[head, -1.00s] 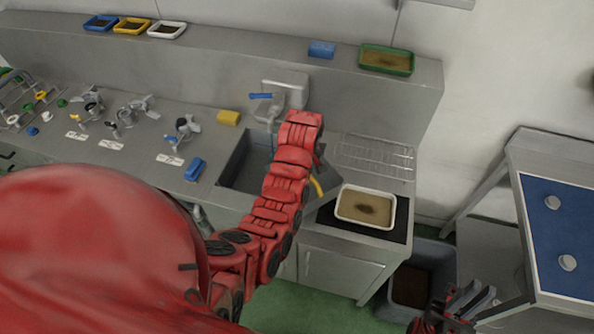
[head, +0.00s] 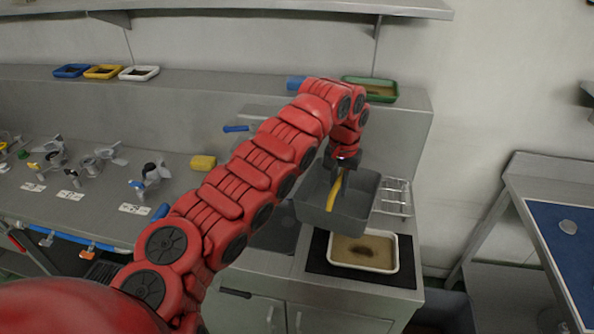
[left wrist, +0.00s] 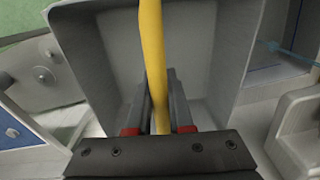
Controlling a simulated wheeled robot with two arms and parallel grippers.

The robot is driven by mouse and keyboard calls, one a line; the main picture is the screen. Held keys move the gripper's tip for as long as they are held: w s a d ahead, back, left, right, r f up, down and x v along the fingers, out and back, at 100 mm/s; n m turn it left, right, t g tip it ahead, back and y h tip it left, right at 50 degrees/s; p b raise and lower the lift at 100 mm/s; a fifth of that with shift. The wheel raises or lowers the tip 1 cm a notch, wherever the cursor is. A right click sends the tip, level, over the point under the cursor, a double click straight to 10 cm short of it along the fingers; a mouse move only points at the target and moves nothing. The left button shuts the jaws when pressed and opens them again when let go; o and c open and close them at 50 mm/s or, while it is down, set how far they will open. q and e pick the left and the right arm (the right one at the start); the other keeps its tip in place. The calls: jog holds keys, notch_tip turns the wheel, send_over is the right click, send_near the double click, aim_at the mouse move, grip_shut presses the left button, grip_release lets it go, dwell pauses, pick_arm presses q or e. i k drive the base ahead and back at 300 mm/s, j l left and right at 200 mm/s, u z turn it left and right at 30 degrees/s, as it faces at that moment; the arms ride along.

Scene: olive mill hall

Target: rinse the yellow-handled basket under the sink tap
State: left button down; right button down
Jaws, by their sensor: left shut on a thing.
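My left gripper (head: 338,180) is shut on the yellow handle of a grey box-shaped basket (head: 312,202). The left wrist view shows the yellow handle (left wrist: 152,50) between the two fingers, with the basket's grey inside (left wrist: 105,50) behind it. The basket hangs in the air, looking roughly level, right of the sink (head: 277,238) and behind the white-rimmed tray. My left arm hides part of the sink and most of the tap. The tap's blue lever (head: 237,128) shows left of the arm. My right gripper is not clearly in view.
A white tray (head: 394,252) of brown liquid sits on a black mat (head: 318,256) in front of the basket. A wire rack (head: 396,197) lies right of the basket. A green tray (head: 384,95) stands on the ledge behind. A yellow sponge-like block (head: 203,162) lies left of the sink.

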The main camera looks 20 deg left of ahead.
aim_at(251, 127)
jog(key=u, duration=0.45)
jog(key=k+u, duration=0.15)
jog(key=u, duration=0.7)
jog(key=k+j, duration=0.05)
